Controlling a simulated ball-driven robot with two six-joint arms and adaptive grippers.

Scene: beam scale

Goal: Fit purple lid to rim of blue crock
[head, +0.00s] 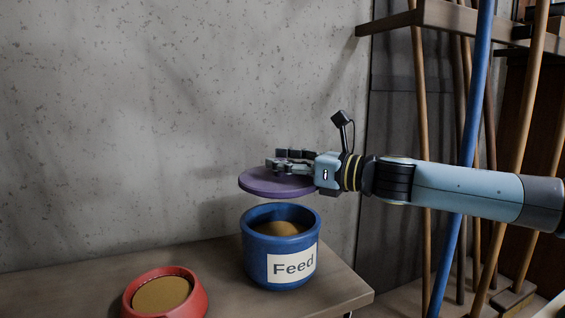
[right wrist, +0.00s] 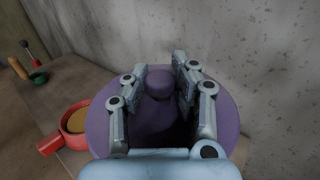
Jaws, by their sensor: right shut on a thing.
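The blue crock (head: 258,262) with a "Feed" label stands upright on the bench near its right end. Its mouth is open and brown feed shows inside. The purple lid (head: 262,187) is a flat disc held roughly level above the crock, apart from the rim and slightly left of its centre. My right gripper (head: 280,162) is shut on the lid's knob. In the right wrist view the purple lid (right wrist: 222,125) fills the middle, with its round knob (right wrist: 159,80) between the fingers. The crock is hidden there behind the lid. My left gripper is not in view.
A red bowl (head: 202,303) with brown feed sits on the bench (head: 75,285) left of the crock. A concrete wall (head: 180,110) rises close behind. Long poles, including a blue one (head: 465,150), lean at the right. A small green item (right wrist: 39,77) shows in the right wrist view.

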